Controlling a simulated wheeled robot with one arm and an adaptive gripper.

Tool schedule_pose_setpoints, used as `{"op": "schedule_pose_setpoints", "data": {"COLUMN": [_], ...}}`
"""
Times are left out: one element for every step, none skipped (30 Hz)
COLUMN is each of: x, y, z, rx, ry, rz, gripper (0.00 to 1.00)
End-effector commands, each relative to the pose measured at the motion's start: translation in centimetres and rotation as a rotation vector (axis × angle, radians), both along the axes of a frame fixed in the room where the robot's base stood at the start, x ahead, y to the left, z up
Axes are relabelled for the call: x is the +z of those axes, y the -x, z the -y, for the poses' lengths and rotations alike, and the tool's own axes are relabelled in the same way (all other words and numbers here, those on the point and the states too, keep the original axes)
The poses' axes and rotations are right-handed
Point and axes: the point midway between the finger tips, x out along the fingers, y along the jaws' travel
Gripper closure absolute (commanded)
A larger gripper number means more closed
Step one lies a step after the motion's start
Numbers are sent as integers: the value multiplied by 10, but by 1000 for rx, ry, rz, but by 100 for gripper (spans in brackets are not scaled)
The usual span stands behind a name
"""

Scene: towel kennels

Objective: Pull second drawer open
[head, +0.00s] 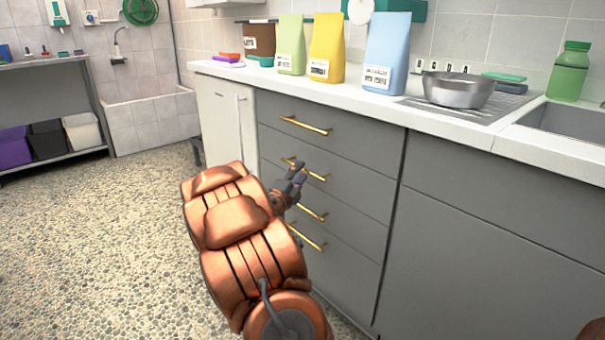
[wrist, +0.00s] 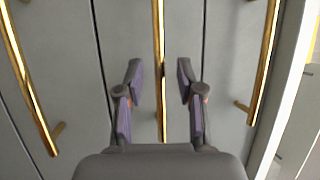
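The grey drawer stack has brass bar handles, and all its drawers look closed. The second drawer (head: 350,184) from the top has its handle (head: 319,177) partly hidden by my gripper (head: 296,174). In the wrist view my gripper (wrist: 159,72) is open, with one finger on each side of the second drawer's handle (wrist: 159,35). The handle runs lengthwise between the fingers with gaps on both sides. I cannot tell how deep the fingers reach around it.
The top handle (head: 305,125) is above and the third handle (head: 313,213) below. The white countertop (head: 350,95) holds food bags and a metal bowl (head: 458,89). A white cabinet door (head: 228,128) is left of the drawers. The speckled floor (head: 120,230) at left is clear.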

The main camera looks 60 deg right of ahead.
Motion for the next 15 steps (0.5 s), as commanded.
{"op": "schedule_pose_setpoints", "data": {"x": [-1,0,1,1,2,3,3,4,4,4,4,4,4,4,4], "y": [1,0,0,-1,-2,-2,-2,-2,-2,-3,-3,-3,-3,-3,-3], "z": [6,9,12,14,16,18,20,21,23,23,24,24,25,25,25], "rx": [-4,-3,-3,-2,-1,-1,-1,-2,-2,-1,-1,-1,0,0,0], "ry": [1,1,0,0,0,0,0,0,0,0,0,0,0,-1,-1], "rz": [1,2,2,1,2,2,2,2,2,2,1,1,1,1,1], "gripper": [63,63,63,63,63,63,63,63,63,63,63,63,63,63,63]}}
